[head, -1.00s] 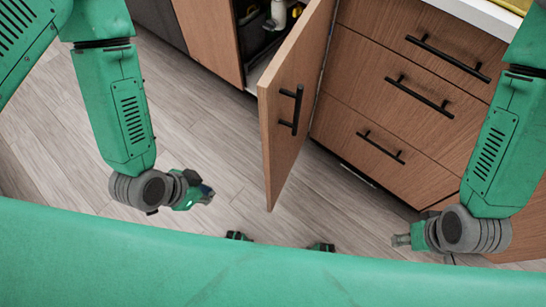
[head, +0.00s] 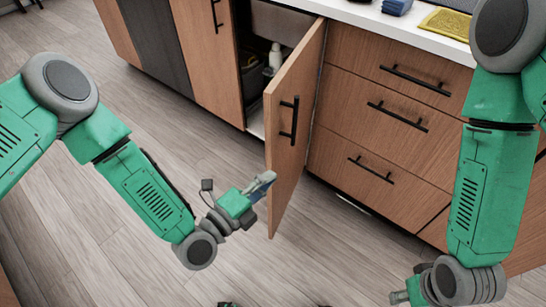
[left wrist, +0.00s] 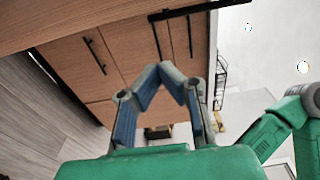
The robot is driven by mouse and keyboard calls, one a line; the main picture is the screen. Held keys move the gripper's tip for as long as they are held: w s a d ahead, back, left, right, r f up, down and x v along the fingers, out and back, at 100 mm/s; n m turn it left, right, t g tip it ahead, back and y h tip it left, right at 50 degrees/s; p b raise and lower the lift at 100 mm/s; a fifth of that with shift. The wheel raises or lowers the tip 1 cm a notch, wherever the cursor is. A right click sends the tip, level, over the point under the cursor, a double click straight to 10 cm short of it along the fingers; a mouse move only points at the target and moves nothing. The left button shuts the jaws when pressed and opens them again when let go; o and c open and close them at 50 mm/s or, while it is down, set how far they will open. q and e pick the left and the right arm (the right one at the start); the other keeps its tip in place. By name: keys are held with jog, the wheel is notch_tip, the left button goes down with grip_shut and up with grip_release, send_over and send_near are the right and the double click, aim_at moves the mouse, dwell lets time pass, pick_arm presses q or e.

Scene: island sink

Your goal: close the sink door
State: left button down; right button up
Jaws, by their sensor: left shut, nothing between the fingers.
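The sink door (head: 298,118) is a wooden panel that stands swung open from the cabinet, with a black bar handle (head: 289,119) on its outer face. My left gripper (head: 268,178) is shut and empty, just left of the lower part of the door in the head view; whether it touches the door cannot be told. In the left wrist view its fingertips (left wrist: 168,70) meet, and a wooden panel with a dark handle crosses the top. My right gripper (head: 398,298) is low at the right, partly cut off, its jaw state unclear.
The open sink cabinet (head: 256,128) holds a pale bottle (head: 275,57). Drawers with black handles (head: 397,115) stand right of the door. A yellow cloth-like item (head: 446,22) and a blue one (head: 397,6) lie on the white counter.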

aim_at(274, 154)
pick_arm(q)
jog(key=w, duration=0.2)
jog(key=w+d+b, duration=0.1)
jog(key=w, duration=0.1)
jog(key=w+d+b, duration=0.1)
jog(key=w, duration=0.2)
jog(key=shift+a, duration=0.45)
jog(key=shift+w, duration=0.1)
